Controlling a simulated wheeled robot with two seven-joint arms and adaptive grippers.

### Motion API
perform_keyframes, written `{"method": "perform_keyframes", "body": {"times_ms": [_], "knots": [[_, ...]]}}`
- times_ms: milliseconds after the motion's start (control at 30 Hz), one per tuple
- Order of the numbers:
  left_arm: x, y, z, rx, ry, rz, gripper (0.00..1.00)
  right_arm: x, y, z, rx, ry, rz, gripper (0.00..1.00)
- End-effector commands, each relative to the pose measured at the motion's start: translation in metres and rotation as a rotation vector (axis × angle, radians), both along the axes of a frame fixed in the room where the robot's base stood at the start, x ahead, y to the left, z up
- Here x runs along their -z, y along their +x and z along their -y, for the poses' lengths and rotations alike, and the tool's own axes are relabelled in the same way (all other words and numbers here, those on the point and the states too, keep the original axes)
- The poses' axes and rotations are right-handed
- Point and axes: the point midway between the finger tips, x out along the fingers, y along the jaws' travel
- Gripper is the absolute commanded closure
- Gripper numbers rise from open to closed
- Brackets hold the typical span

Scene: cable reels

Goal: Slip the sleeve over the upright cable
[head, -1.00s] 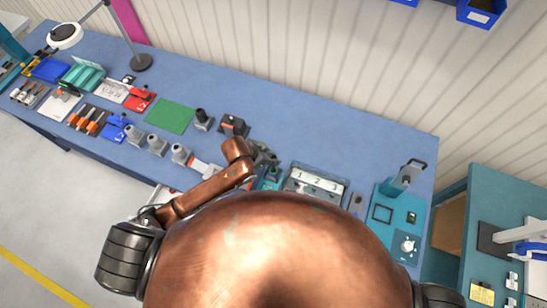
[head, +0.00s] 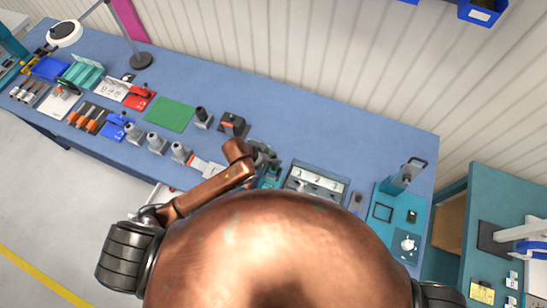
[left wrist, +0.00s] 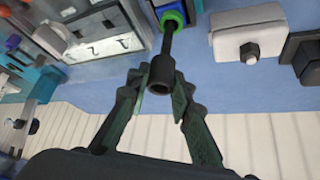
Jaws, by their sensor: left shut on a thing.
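My left gripper (left wrist: 158,82) is shut on a short black sleeve (left wrist: 162,74), a hollow cylinder whose open end faces the left wrist camera. A thin dark upright cable (left wrist: 168,42) runs from a green ring (left wrist: 172,20) to the sleeve's far end. The sleeve lines up with the cable in this view; I cannot tell whether it is around the cable or only in front of it. In the head view my left gripper (head: 264,155) is over the bench, partly hidden by my copper-coloured arm, and the sleeve and cable cannot be made out. My right gripper is not in view.
A tray marked with numbers (head: 318,180) lies right of the left gripper. Grey blocks (left wrist: 250,36) stand close on the other side in the wrist view. A teal board with a stand (head: 386,228) is at the bench's right end. The bench behind the gripper is clear.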

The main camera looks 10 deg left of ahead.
Motion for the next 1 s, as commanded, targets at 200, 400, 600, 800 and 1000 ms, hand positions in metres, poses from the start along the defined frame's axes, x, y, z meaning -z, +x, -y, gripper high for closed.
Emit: {"method": "perform_keyframes", "body": {"times_ms": [200, 400, 600, 800, 1000], "knots": [[0.000, 0.000, 0.000, -0.001, 0.000, 0.000, 0.90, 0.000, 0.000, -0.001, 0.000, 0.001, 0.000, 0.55], [0.007, 0.000, 0.000, -0.001, 0.000, -0.001, 0.90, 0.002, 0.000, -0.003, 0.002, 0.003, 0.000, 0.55], [0.015, 0.000, 0.000, -0.001, 0.000, -0.001, 0.90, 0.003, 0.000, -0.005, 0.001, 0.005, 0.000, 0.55], [0.017, 0.000, 0.000, 0.000, 0.000, 0.000, 0.90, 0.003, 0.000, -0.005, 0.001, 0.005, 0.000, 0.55], [0.017, 0.000, 0.000, 0.000, 0.000, 0.000, 0.75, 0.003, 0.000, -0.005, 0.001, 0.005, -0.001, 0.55]]}}
